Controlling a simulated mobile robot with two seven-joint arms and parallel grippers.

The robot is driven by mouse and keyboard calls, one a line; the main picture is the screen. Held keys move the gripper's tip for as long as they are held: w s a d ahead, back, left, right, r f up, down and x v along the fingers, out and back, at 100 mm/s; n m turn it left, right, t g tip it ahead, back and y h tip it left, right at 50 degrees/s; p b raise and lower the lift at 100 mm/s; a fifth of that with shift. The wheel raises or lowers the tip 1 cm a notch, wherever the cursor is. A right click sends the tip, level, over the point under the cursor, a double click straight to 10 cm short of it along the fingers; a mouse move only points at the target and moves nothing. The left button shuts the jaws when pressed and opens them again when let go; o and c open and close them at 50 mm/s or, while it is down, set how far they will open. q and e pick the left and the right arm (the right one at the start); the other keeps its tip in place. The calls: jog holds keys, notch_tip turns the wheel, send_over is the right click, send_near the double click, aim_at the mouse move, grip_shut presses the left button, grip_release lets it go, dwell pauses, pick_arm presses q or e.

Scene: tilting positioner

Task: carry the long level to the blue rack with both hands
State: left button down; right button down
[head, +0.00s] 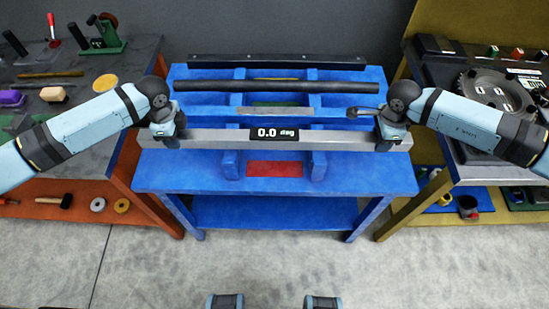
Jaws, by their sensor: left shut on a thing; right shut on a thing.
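The long level (215,139) is a grey bar with a black display reading "0.0 deg". It spans the front of the blue rack (160,178) and looks level. My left gripper (167,138) is shut on the level near its left end. My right gripper (391,137) is shut on it near its right end. Blue upright supports of the rack show behind and below the bar. Whether the level touches them or hangs just above cannot be told from this view.
A black bar (290,86), a shorter grey bar (245,111) and a dark rail (275,62) lie behind the level on the rack. A red patch (275,170) is in front. Cluttered benches stand at left (110,150) and right (470,172).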

dwell(0.3)
